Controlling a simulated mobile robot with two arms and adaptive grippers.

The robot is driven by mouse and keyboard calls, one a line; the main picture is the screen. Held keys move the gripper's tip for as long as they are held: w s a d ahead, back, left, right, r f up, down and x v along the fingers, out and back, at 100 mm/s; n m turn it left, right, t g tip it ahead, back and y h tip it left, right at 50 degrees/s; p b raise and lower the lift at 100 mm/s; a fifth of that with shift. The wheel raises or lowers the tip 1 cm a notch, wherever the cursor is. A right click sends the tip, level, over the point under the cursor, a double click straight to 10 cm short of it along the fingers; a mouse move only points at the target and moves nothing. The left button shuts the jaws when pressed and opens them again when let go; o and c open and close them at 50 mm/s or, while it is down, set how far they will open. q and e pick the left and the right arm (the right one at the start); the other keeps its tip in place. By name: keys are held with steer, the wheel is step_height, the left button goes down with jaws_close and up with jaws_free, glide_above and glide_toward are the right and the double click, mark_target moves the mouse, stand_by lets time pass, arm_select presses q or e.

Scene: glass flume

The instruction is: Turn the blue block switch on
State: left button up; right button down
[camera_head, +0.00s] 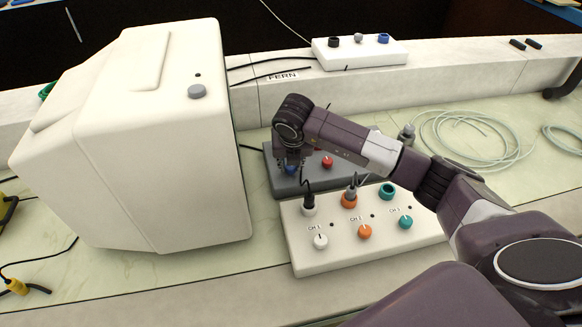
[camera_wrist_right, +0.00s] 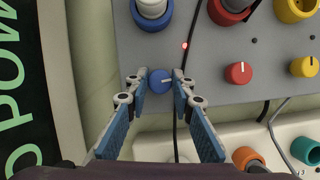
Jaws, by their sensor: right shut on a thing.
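The blue knob (camera_wrist_right: 160,82) is a round dial with a white pointer line on a grey block (camera_wrist_right: 213,65). In the right wrist view its line points roughly right. My right gripper (camera_wrist_right: 161,77) has its two blue-padded fingers closed on either side of the knob. In the head view the right gripper (camera_head: 291,163) reaches down onto the left end of the grey block (camera_head: 318,183), and the blue knob (camera_head: 291,170) is partly hidden. A small red light (camera_wrist_right: 184,46) glows beside the blue socket (camera_wrist_right: 150,18). My left gripper is not in view.
A red knob (camera_wrist_right: 239,73) and a yellow knob (camera_wrist_right: 303,66) sit right of the blue one. A white block (camera_head: 375,253) with sockets and knobs stands in front. A large white machine (camera_head: 165,130) stands close on the left. Clear tubing (camera_head: 470,135) lies at right.

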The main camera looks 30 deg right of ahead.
steer(key=shift+w+m, duration=0.1)
steer(key=shift+m, duration=0.5)
steer(key=shift+r+b, duration=0.1)
steer(key=shift+b, duration=0.2)
steer(key=c, duration=1.7)
jaws_free()
steer(key=shift+o, duration=0.2)
steer(key=v, duration=1.2)
steer(key=shift+a, duration=0.3)
